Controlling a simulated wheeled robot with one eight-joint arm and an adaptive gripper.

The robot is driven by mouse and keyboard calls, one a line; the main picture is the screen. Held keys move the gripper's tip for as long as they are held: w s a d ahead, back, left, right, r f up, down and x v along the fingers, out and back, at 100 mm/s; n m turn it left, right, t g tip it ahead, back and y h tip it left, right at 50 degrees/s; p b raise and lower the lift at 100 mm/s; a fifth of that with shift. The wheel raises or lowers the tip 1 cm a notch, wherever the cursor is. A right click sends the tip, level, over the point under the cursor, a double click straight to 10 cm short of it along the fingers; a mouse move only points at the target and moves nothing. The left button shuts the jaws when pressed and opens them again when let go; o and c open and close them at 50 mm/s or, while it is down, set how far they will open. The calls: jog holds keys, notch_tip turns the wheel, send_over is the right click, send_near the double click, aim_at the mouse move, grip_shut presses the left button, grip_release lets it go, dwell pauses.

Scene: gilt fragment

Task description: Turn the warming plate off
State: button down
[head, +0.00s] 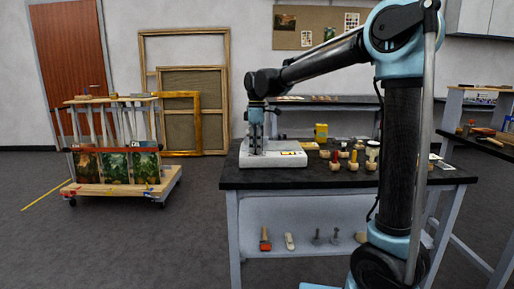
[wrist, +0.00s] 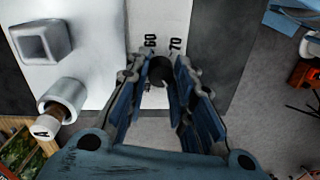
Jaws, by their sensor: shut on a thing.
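The warming plate (head: 272,159) is a white, flat-bodied unit near the left end of the dark worktable. In the wrist view its pale surface (wrist: 95,80) fills the upper left, with the marks 60 and 70 beside a dark round knob (wrist: 160,72). My gripper (wrist: 161,76) has its two blue-lined fingers on either side of this knob and is shut on it. In the head view my gripper (head: 256,138) points down over the plate's left part. The knob is too small to tell there, and its exact setting cannot be read.
In the wrist view a square metal holder (wrist: 42,42) and a cylinder marked A (wrist: 62,97) stand left of the fingers. A painting cart (head: 120,188) stands far left.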

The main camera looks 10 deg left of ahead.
jog(key=c, duration=1.3)
grip_release()
jog(key=shift+w, duration=0.2)
jog(key=shift+c, duration=0.2)
jog(key=shift+s, duration=0.1)
jog(key=shift+r, duration=0.15)
notch_tip(320, 180, up, 12)
jog(key=shift+w+f, duration=0.25)
jog(key=shift+w, duration=0.2)
